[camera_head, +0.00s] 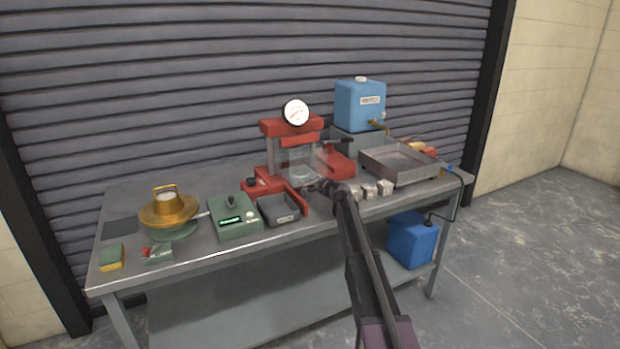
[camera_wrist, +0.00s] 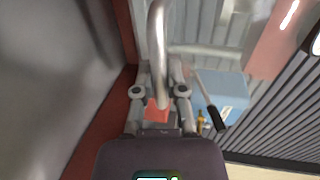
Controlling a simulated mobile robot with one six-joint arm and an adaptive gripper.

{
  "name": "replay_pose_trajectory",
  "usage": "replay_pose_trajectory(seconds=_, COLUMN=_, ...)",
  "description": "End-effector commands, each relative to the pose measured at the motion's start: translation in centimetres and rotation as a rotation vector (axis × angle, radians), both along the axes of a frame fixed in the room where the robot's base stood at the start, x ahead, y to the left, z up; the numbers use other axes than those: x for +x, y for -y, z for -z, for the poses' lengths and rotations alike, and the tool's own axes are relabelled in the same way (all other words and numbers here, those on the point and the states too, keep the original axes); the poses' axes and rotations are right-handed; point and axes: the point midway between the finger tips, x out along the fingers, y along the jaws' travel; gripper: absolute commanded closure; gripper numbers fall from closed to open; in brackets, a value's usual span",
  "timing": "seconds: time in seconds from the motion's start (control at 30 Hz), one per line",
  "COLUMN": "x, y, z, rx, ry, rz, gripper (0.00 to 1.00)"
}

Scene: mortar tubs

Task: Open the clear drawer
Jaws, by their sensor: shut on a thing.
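A red press (camera_head: 290,130) with a round dial stands at the back of the workbench. A clear panel (camera_head: 297,160), which looks like the front of the clear drawer, shows at the press's lower front. How far it stands out from the press, I cannot tell. My gripper (camera_head: 322,187) is at the front of the press, by this panel. In the wrist view, my gripper (camera_wrist: 160,75) is shut on a curved metal handle (camera_wrist: 157,35), with a finger on either side. My arm hides part of the press's front.
A black tray (camera_head: 280,209) and a green scale (camera_head: 234,217) stand left of my gripper. Several metal cubes (camera_head: 370,190) and a steel pan (camera_head: 400,162) are to the right. A blue tank (camera_head: 360,104) stands behind. The bench's front edge (camera_head: 200,259) lies below.

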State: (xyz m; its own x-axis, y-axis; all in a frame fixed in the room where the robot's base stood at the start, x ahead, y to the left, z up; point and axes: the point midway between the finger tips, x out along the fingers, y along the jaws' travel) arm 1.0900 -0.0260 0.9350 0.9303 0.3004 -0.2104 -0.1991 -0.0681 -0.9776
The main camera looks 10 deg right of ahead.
Motion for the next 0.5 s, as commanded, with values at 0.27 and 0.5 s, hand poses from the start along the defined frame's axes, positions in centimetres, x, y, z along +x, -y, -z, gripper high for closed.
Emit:
replay_pose_trajectory(seconds=0.27, x=-6.6, y=2.0, z=0.0, rx=0.000, ry=0.000, rz=0.001, gripper=1.00)
replay_pose_trajectory(seconds=0.5, x=-8.7, y=2.8, z=0.0, rx=0.000, ry=0.001, rz=0.001, gripper=1.00)
